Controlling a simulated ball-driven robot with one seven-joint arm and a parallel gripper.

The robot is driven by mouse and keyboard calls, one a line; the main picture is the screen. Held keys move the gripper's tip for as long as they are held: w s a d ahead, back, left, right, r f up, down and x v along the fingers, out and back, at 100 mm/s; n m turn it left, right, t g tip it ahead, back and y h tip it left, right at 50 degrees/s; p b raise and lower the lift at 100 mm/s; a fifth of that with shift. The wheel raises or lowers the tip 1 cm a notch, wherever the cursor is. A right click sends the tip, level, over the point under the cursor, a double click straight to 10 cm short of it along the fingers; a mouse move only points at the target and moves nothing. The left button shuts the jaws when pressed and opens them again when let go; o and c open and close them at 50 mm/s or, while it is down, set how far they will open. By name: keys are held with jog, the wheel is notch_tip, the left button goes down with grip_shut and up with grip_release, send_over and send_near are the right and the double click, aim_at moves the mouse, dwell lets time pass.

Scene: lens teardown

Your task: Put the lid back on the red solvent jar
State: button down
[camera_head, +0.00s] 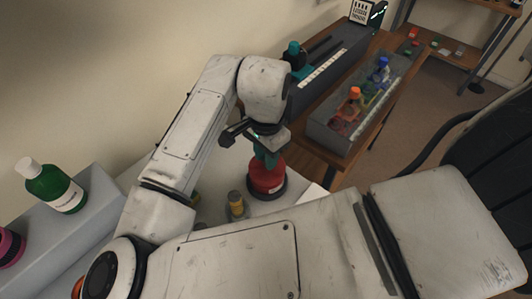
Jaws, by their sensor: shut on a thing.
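The red solvent jar (267,182) stands upright on the pale worktop in the middle of the view, with a dark ring around its base. My gripper (267,160) points down directly over the jar, its teal fingers at the jar's top. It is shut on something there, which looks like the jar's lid. The lid is small and mostly hidden by the fingers, and I cannot tell whether it touches the jar's rim.
A green bottle with a white cap (55,186) is at far left. A grey bin (330,139) holding coloured bottles stands on the wooden bench behind. A dark chair (490,150) is at right.

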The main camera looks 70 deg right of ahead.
jog(key=shift+c, duration=1.6)
grip_release()
jog(key=shift+r, duration=0.1)
jog(key=shift+r+p, duration=3)
jog(key=shift+r, duration=0.4)
jog(key=shift+c, duration=0.2)
grip_shut()
